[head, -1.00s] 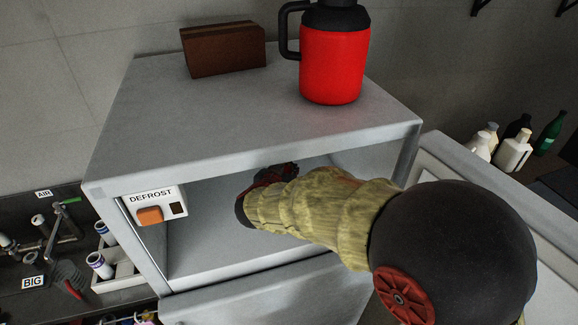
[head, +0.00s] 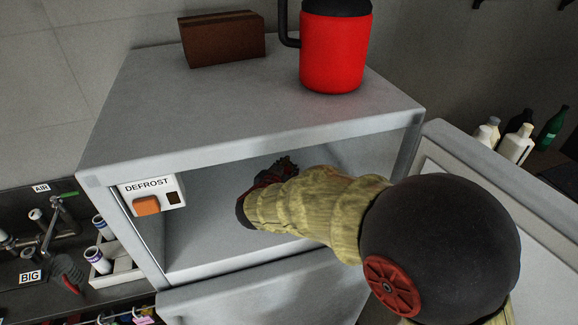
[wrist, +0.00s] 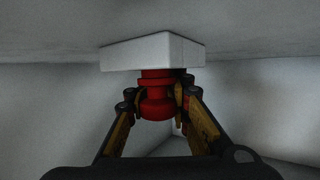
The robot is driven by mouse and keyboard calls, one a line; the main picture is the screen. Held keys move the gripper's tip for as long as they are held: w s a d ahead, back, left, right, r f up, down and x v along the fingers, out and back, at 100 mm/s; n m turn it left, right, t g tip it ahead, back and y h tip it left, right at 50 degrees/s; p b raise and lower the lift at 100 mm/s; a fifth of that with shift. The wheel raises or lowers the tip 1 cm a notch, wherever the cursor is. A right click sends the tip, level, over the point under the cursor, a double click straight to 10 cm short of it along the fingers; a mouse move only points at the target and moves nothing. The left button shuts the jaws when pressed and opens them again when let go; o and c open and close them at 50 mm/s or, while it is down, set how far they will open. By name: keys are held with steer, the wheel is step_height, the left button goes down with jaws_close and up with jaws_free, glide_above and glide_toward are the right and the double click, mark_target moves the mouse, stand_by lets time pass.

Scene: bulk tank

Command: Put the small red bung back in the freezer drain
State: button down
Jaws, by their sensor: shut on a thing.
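The small red bung (wrist: 157,96) shows in the middle of the wrist view, between the fingers of my gripper (wrist: 158,100). My gripper is shut on it. The bung's upper end in that view meets the white square block (wrist: 152,51), which sits against a pale grey surface. I cannot tell whether the bung is seated in it or only touching or in front of it. In the head view my arm reaches into the open freezer (head: 250,95), and the bung and fingertips cannot be made out there. The drain opening itself is hidden.
The freezer's top holds a red flask (head: 333,50) and a brown box (head: 222,38). A DEFROST switch panel (head: 151,196) is on its left front edge. A sink area with an AIR tap (head: 58,203) is at left. Bottles (head: 517,143) stand at right.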

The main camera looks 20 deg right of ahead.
steer(key=c, duration=1.5)
jaws_free()
steer(key=v, duration=1.2)
steer(key=shift+w, duration=0.1)
